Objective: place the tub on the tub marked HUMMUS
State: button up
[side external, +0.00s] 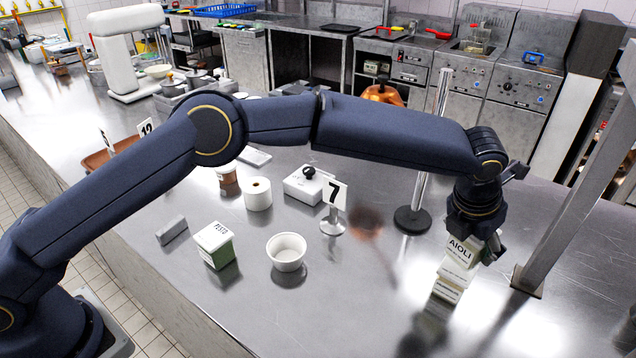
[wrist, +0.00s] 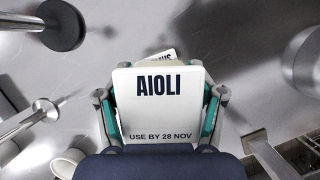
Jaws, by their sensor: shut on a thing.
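My gripper (side external: 470,243) is shut on a white tub marked AIOLI (side external: 458,252) at the right of the counter. In the wrist view the AIOLI lid (wrist: 160,105) fills the space between the fingers. The tub marked HUMMUS (side external: 446,291) is directly below the held tub, on the counter. In the wrist view only a far edge of its lid (wrist: 162,56) shows, with the last letters of its label, turned relative to the AIOLI tub. The rest of it is hidden. I cannot tell whether the two tubs touch.
A pole on a black round base (side external: 412,219) stands left of my gripper, and a metal post (side external: 545,240) stands right. A number 7 sign (side external: 333,195), a white cup (side external: 287,252) and a PESTO tub (side external: 214,246) are farther left. The counter between cup and tubs is clear.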

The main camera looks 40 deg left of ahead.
jog(key=shift+f, duration=1.3)
jog(key=shift+s+f, duration=0.1)
jog(key=shift+f, duration=0.05)
jog(key=o, duration=1.3)
jog(key=shift+o, duration=0.2)
